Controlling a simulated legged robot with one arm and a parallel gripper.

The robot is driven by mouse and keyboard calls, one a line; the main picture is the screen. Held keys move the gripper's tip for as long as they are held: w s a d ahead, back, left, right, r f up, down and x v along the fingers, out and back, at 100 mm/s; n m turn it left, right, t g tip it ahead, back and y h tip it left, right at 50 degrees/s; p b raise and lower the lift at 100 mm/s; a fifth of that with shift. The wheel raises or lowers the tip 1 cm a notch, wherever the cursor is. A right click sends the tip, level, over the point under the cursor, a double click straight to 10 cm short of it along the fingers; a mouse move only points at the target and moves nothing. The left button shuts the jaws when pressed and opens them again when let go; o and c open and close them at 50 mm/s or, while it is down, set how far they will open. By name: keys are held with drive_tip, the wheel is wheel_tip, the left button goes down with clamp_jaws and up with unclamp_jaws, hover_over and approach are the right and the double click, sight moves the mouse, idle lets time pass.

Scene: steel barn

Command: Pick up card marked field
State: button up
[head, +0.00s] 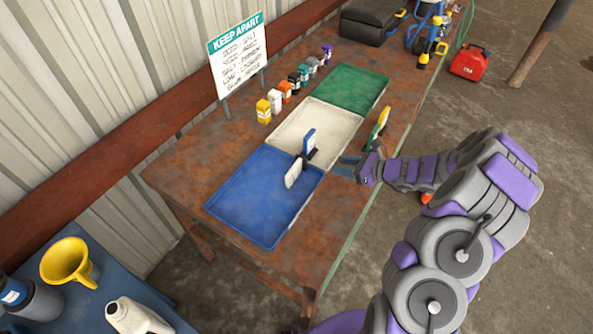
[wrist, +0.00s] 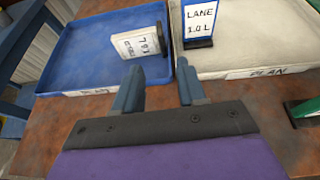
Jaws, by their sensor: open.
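A blue-edged card (head: 309,140) stands in the white tray (head: 335,125); in the wrist view this card (wrist: 200,18) reads "LANE 1.0 L". A yellow card (head: 380,122) stands to the right of the white tray; its marking is unreadable. No card reads clearly as "field". My gripper (head: 342,168) is open and empty, its fingers (wrist: 160,85) in front of the trays, short of the white card.
A green tray (head: 350,85) lies at the back. Several small bottles (head: 285,92) line the trays' left side near a "KEEP APART" sign (head: 238,55). A red can (head: 470,62) stands on the floor. Bare bench lies in front of the blue tray.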

sight(295, 172)
drive_tip(key=b+x, duration=0.1)
drive_tip(key=x, duration=0.6)
drive_tip(key=shift+s, duration=0.1)
drive_tip(key=b+x, duration=0.1)
drive_tip(key=x, duration=0.3)
drive_tip(key=shift+d+f+b, duration=0.1)
drive_tip(key=shift+f+b, duration=0.1)
drive_tip(key=shift+b, duration=0.1)
drive_tip(key=shift+w+a, duration=0.35)
drive_tip(key=shift+a, duration=0.1)
clamp_jaws()
